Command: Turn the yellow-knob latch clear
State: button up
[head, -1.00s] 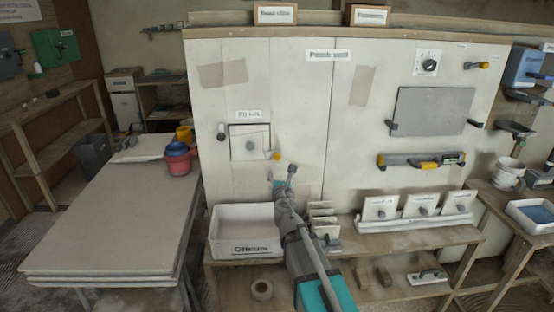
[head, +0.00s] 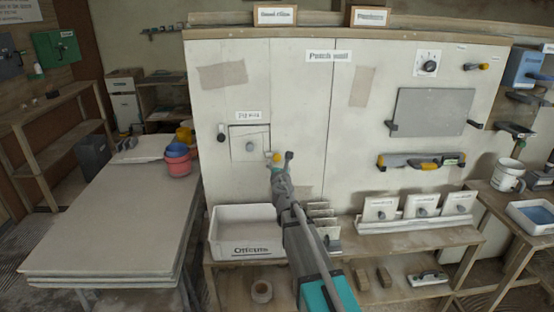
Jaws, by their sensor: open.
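The yellow-knob latch (head: 276,158) is at the lower right edge of a small square hatch panel (head: 249,144) in the pale plaster wall. The panel has a round grey knob in its middle. My gripper (head: 279,155) is open at the latch, with one fingertip on each side of the yellow knob. I cannot tell whether the fingers touch it. The gripper hides the wall just below the latch. A dark-tipped latch (head: 221,133) sits left of the panel.
Below are a white bin (head: 243,222) and several upright tiles on a wooden bench (head: 400,241). A table (head: 105,225) with pink and blue tubs stands left. The wall around the hatch is mostly bare.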

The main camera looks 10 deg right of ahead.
aim_at(277, 159)
jog(key=shift+w+d, duration=0.1)
jog(key=shift+w, duration=2.4)
jog(key=shift+c, duration=0.3)
grip_shut()
